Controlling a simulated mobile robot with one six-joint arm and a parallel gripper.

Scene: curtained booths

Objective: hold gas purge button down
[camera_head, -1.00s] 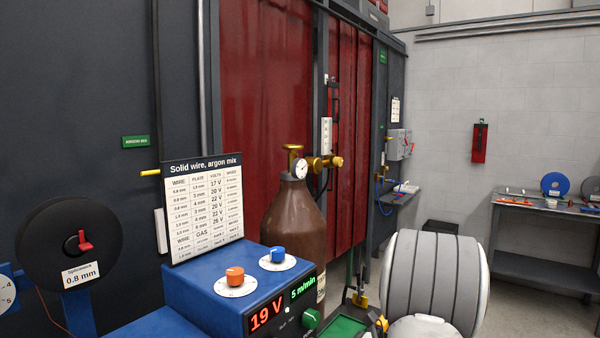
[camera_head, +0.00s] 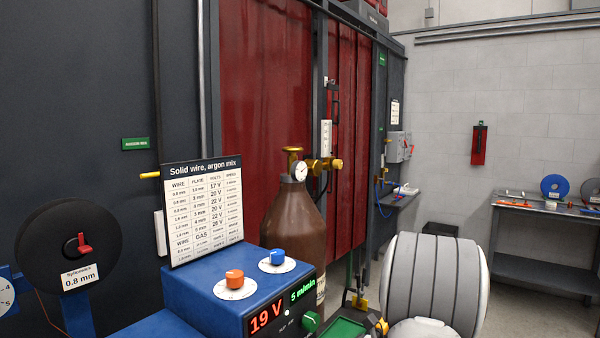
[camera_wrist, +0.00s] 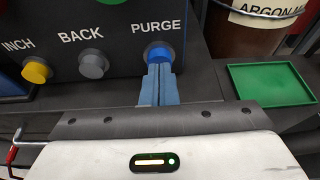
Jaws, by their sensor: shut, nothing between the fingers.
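The blue purge button (camera_wrist: 159,53) sits under the word PURGE on the dark front panel (camera_wrist: 112,58) in the wrist view. My gripper (camera_wrist: 160,68) is shut and empty, its blue-grey fingertips at the lower edge of the button. They look to be touching it, but I cannot tell how far it is pressed. In the head view, the blue welding machine (camera_head: 200,300) shows 19 V and 5 m/min. The purge button and my fingertips are hidden there.
A grey button (camera_wrist: 93,64) and a yellow button (camera_wrist: 36,71) lie left of purge. A green tray (camera_wrist: 271,84) is at the right. A brown gas cylinder (camera_head: 292,225) with gauge (camera_head: 299,172) stands behind the machine. A settings board (camera_head: 202,212) stands on it.

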